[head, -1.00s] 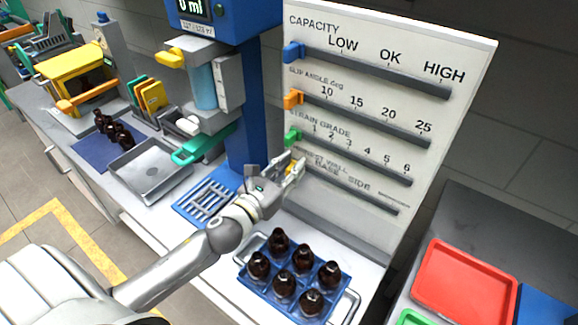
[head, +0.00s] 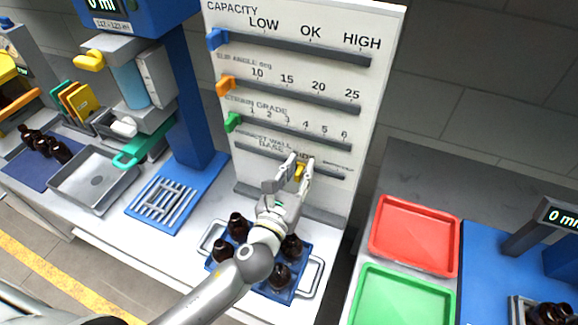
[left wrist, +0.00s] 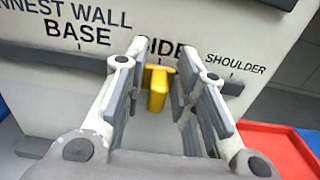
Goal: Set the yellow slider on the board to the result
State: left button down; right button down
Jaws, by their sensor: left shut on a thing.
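The white board (head: 225,130) stands upright with several slots. Its lowest slot (head: 258,160) is labelled BASE, SIDE and SHOULDER under a "thinnest wall" heading partly cut off in the left wrist view. The yellow slider (head: 299,173) sits in this slot, right of BASE and about under SIDE; it also shows in the left wrist view (left wrist: 157,90). My left gripper (head: 301,170) is shut on the slider, with a finger on each side of it, and partly covers the SIDE label. My right gripper is not in view.
Blue (head: 217,39), orange (head: 226,86) and green (head: 234,122) sliders sit at the left ends of the slots above. A rack of amber bottles (head: 282,274) stands below my left arm. Red (head: 412,236) and green (head: 405,295) trays lie to the right.

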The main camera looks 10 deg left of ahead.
pick_arm(q)
jog(key=c, duration=1.5)
grip_release()
jog(key=s, duration=0.4)
jog(key=s+a, duration=0.1)
jog(key=s, duration=0.7)
jog(key=shift+a, duration=0.4)
